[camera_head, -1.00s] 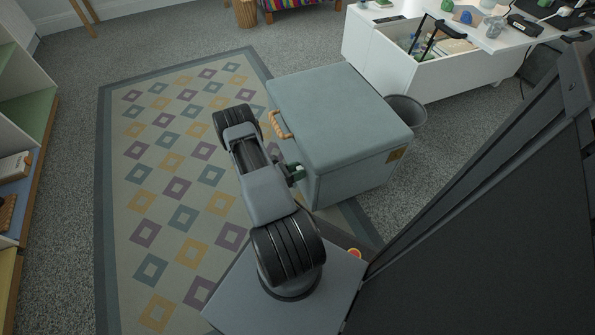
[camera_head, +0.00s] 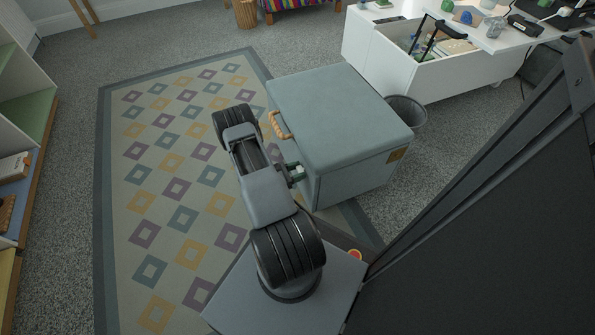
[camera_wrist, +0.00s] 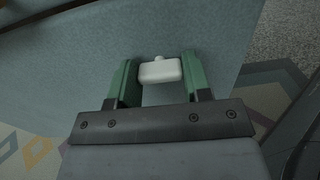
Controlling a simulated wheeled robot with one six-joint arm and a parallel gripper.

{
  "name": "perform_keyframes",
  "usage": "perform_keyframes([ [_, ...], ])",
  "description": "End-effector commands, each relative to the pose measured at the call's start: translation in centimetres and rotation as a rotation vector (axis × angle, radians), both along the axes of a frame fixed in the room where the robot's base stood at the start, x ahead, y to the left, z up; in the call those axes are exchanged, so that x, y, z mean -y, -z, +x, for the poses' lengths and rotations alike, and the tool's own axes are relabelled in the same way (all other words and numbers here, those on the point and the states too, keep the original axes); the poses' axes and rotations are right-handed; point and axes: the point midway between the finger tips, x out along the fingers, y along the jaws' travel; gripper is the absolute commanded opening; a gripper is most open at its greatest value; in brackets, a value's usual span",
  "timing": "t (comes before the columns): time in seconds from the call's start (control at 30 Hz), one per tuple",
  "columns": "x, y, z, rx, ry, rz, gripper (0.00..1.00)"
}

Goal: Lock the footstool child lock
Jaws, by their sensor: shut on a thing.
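The footstool (camera_head: 340,115) is a teal, box-shaped seat with its lid down and a rope handle (camera_head: 281,125) on its left side. My gripper (camera_head: 296,172) is at the side of the footstool nearest my base, below the lid edge. In the wrist view the child lock (camera_wrist: 160,71) is a small white block with a short knob, against the teal side (camera_wrist: 210,50). The green fingers of my gripper (camera_wrist: 160,80) stand on either side of it, shut on it. The lock's far side is hidden.
A grey bin (camera_head: 407,113) stands right of the footstool. A white desk unit (camera_head: 440,75) with an open drawer is behind it. A patterned rug (camera_head: 170,150) lies to the left, with clear floor. Shelves (camera_head: 22,120) line the left edge.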

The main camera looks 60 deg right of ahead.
Motion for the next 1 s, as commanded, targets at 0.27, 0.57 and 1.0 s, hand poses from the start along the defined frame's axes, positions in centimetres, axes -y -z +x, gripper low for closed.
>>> perform_keyframes([
  [0.27,0.0,0.0,0.1,0.002,-0.001,0.000,0.55],
  [0.57,0.0,0.0,0.0,0.001,0.000,-0.001,0.70],
  [1.0,-3.8,-0.3,3.0,0.000,-0.007,0.000,0.70],
])
